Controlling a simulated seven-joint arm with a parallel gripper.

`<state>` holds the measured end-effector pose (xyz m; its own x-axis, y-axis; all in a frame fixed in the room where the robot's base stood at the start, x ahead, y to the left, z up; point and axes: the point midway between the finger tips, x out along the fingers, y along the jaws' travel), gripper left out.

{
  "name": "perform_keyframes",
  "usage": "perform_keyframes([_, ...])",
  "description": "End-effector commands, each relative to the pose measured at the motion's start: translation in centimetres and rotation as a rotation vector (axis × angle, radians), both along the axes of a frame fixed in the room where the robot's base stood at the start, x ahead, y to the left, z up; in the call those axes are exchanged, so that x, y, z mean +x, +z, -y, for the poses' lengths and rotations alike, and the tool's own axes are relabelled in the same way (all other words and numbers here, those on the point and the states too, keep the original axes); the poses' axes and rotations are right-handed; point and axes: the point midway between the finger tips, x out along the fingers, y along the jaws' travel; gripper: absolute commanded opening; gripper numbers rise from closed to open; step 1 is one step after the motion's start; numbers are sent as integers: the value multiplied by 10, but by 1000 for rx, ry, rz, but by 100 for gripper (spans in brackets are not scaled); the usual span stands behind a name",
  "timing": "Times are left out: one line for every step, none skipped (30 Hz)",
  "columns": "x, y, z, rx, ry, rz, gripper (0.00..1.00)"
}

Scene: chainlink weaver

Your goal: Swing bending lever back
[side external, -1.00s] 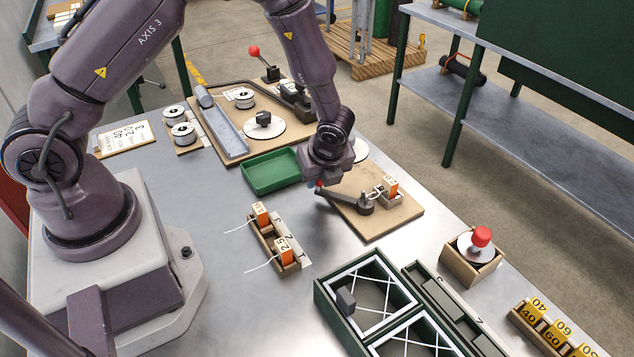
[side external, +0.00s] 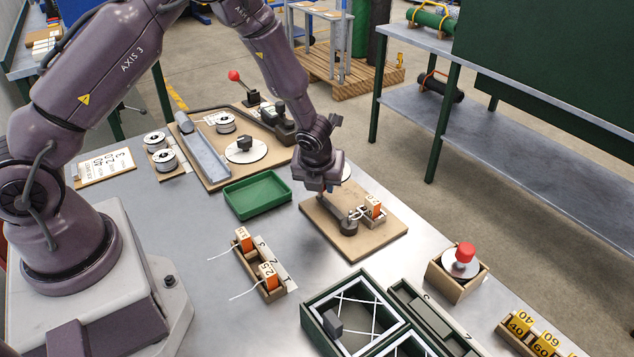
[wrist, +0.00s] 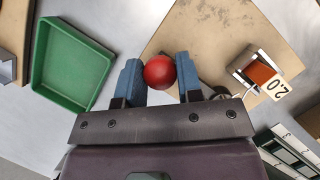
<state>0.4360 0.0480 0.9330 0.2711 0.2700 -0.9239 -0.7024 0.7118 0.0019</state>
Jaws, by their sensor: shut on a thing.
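The bending lever (side external: 336,208) is a dark grey arm on a round pivot, mounted on a tan board (side external: 388,232). In the side view it points from the pivot back and slightly left. Its red ball knob (wrist: 159,72) sits between the blue fingers of my gripper (wrist: 160,80) in the wrist view. My gripper (side external: 322,190) is shut on this knob, above the board. In the side view the gripper mostly hides the knob. An orange block marked 2.0 (wrist: 262,73) sits in a small holder on the board, right of the lever.
A green tray (side external: 258,208) lies left of the board. A wooden rack with orange tagged blocks (side external: 257,272) stands in front left. A green frame fixture (side external: 310,318) and a box with a red-knobbed part (side external: 440,284) stand in front. Bare table lies between tray and rack.

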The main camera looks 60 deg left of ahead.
Motion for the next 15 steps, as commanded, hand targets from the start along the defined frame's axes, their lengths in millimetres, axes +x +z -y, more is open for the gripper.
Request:
perform_keyframes([2,1,-1,-1,-2,5,0])
perform_keyframes([2,1,-1,-1,-4,5,0])
perform_keyframes([3,1,0,0,-7,5,0])
perform_keyframes([3,1,0,-1,-8,5,0])
perform_keyframes([3,1,0,-1,-10,5,0])
perform_keyframes([3,1,0,-1,-10,5,0])
perform_keyframes([3,1,0,-2,-11,6,0])
perform_keyframes([3,1,0,-1,-12,6,0])
perform_keyframes([3,1,0,-1,-12,6,0])
perform_keyframes([3,1,0,-1,-12,6,0])
perform_keyframes([4,1,0,-1,-12,7,0])
perform_keyframes([4,1,0,-1,-12,7,0])
perform_keyframes([4,1,0,-1,-12,7,0])
perform_keyframes([4,1,0,-1,-12,7,36])
perform_keyframes([4,1,0,-2,-13,8,45])
